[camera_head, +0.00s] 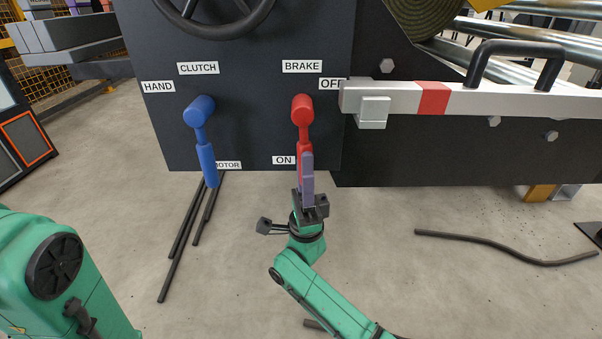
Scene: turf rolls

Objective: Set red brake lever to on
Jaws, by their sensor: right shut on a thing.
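The red brake lever (303,126) is on the dark machine panel, under the BRAKE label. Its round hub is at the top and its handle hangs down, with the lower end beside the ON label (283,160). The OFF label (331,84) is up and right of the hub, partly covered by a white bar. My right gripper (307,165) reaches up from below and is shut on the handle's lower part, which its fingers partly hide. My left arm shows at the lower left, but its gripper is not in view.
A blue clutch lever (207,155) points down beside the MOTOR label, left of the brake lever. A white and red bar (465,99) with a black handle juts across at the right. Dark rods (180,245) lie on the floor below the panel. A steering wheel is above.

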